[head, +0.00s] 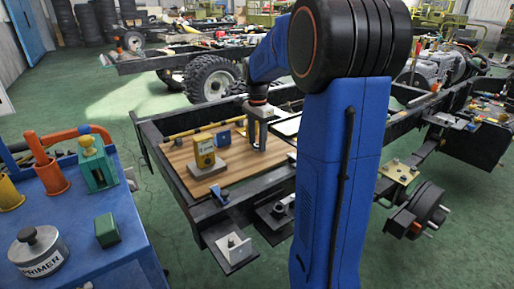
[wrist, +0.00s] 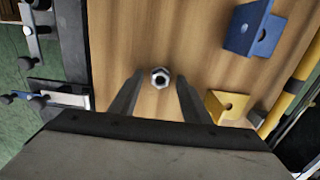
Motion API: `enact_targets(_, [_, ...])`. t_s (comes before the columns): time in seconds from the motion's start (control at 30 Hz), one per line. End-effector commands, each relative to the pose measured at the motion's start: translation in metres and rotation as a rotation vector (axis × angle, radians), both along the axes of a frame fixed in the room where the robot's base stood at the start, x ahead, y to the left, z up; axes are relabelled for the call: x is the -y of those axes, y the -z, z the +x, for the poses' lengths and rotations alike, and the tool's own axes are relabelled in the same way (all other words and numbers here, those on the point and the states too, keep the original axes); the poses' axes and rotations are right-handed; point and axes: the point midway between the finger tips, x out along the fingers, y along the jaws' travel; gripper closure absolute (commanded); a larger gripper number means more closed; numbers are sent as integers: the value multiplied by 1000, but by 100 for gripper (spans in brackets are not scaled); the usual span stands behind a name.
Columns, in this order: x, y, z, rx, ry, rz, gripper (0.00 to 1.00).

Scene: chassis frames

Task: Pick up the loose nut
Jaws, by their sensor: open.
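The loose nut (wrist: 160,77) is a silver hex nut lying flat on a wooden board (wrist: 130,30) in the wrist view. My gripper (wrist: 158,85) is open above the board, with one dark finger to each side of the nut and apart from it. In the head view, my gripper (head: 257,148) points down over the wooden board (head: 178,158) set in the dark chassis frame. I cannot make out the nut in the head view.
A yellow bracket (wrist: 227,103) and a blue bracket (wrist: 253,30) stand right of the nut. A blue cart (head: 75,215) with tools is at left. The board around the nut is clear.

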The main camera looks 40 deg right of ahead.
Motion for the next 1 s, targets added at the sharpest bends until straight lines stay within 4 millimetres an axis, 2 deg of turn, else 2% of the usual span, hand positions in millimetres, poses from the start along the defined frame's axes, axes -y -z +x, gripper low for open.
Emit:
enact_targets(0.23, [0, 2, 0, 1, 0, 0, 57])
enact_targets(0.27, [0, 2, 0, 1, 0, 0, 59])
enact_targets(0.4, [0, 2, 0, 1, 0, 0, 93])
enact_targets(0.43, [0, 2, 0, 1, 0, 0, 97])
enact_targets(0.77, [0, -1, 0, 2, 0, -1, 97])
enact_targets(0.87, [0, -10, 1, 4, 0, -2, 97])
enact_targets(1.0, [0, -34, 1, 5, 0, -2, 97])
